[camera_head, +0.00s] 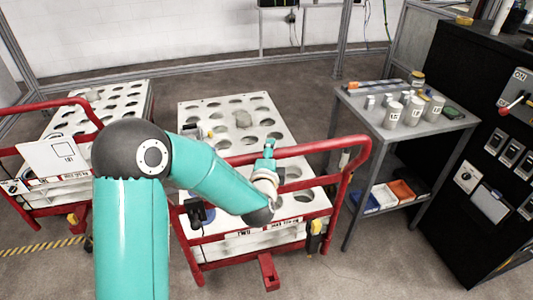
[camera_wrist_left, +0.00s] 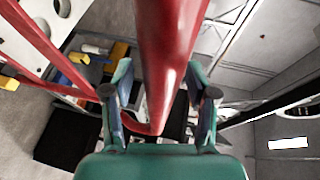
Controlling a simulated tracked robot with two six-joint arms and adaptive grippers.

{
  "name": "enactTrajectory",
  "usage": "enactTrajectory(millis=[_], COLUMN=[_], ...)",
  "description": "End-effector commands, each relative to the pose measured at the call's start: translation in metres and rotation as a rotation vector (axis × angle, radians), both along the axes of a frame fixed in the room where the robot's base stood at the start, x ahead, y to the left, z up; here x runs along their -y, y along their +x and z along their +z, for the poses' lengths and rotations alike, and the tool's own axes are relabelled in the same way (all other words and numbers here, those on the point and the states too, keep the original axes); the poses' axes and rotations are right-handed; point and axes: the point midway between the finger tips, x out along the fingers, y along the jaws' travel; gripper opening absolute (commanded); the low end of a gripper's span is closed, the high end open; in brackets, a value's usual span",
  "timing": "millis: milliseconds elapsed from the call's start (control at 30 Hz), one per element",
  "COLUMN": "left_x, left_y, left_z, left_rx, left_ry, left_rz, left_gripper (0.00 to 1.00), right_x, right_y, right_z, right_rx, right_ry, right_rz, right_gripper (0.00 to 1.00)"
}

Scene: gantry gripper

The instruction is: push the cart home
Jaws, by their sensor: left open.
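A cart with a white, hole-patterned top (camera_head: 262,112) and a red tubular push handle (camera_head: 325,143) stands in the middle of the head view. My left gripper (camera_head: 268,150) is at the handle's crossbar, coming from above and the left. In the left wrist view, the red bar (camera_wrist_left: 172,35) runs between the two spread fingers of the gripper (camera_wrist_left: 160,75). The fingers are open; whether either touches the bar, I cannot tell. My left arm hides part of the cart's left side. My right gripper is not in view.
A second white-topped cart (camera_head: 120,98) with red rails stands to the left. A grey table (camera_head: 445,123) with several labelled jars is to the right, beside a black cabinet (camera_head: 455,75). A yellow-black floor stripe (camera_head: 40,247) lies at lower left. Frame posts stand behind.

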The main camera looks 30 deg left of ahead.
Motion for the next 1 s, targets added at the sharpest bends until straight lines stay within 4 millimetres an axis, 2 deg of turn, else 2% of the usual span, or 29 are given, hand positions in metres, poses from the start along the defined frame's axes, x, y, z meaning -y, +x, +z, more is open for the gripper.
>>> enactTrajectory(millis=[33,300,367,533,567,600,733,1000], left_x=[0.0,0.0,0.0,0.0,-0.021,-0.011,-0.005,-0.016], left_y=[0.0,0.0,-0.001,-0.001,-0.002,-0.001,0.001,0.022], left_z=[0.0,0.0,0.0,-0.001,0.0,-0.001,-0.001,0.001], left_rx=[0.0,0.0,-0.001,-0.002,-0.001,-0.003,-0.002,0.005], left_ry=[0.0,0.0,0.0,-0.001,0.001,0.0,-0.001,0.0], left_rz=[0.0,0.001,0.001,0.001,0.01,0.004,0.004,-0.01], left_gripper=[0.53,0.08,0.0,0.0,0.0,0.0,0.0,0.0], right_x=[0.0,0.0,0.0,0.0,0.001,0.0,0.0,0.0], right_y=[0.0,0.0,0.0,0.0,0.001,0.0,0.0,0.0], right_z=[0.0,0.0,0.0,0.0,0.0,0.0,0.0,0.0], right_rx=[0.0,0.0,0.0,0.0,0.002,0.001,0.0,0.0], right_ry=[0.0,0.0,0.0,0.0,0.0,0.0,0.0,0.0], right_rz=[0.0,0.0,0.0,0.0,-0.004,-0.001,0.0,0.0], right_gripper=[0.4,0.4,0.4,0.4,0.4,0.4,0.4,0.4])
